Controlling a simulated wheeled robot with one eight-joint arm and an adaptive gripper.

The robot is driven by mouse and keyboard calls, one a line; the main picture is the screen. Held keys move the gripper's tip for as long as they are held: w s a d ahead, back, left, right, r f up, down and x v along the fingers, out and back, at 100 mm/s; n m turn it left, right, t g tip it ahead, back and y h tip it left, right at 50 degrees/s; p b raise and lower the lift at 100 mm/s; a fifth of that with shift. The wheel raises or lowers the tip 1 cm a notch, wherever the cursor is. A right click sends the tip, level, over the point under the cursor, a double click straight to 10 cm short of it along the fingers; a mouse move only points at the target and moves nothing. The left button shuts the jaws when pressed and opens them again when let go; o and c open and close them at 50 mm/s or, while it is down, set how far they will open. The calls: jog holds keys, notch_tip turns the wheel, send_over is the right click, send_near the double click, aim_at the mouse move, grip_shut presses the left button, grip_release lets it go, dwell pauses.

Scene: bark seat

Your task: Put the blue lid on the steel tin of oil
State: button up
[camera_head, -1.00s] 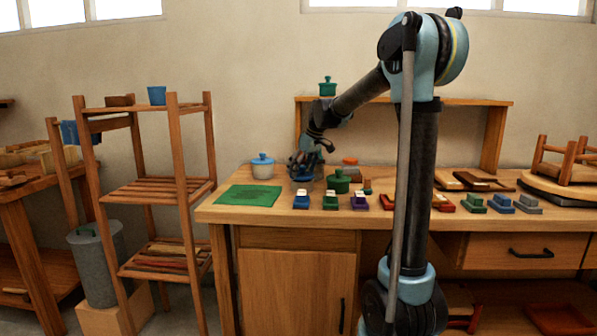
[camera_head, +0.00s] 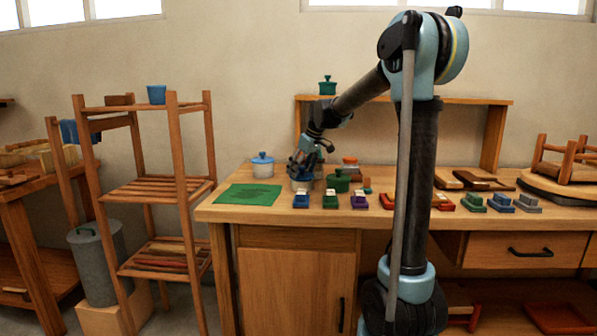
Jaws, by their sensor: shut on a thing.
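A pale pot with a blue knobbed lid (camera_head: 262,158) stands to the left, apart from the gripper.
A green lidded pot (camera_head: 338,181) stands close on the right, with an orange-topped pot (camera_head: 350,164) behind it. Small coloured blocks (camera_head: 330,200) line the front. A green mat (camera_head: 248,194) lies at left. A wooden shelf (camera_head: 460,102) rises behind.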

jog(key=shift+f, duration=0.3)
jog(key=o, duration=0.9)
jog(key=shift+o, duration=0.2)
jog(key=shift+r, duration=0.15)
jog(key=shift+r, duration=3.35)
jog(key=shift+s, duration=0.1)
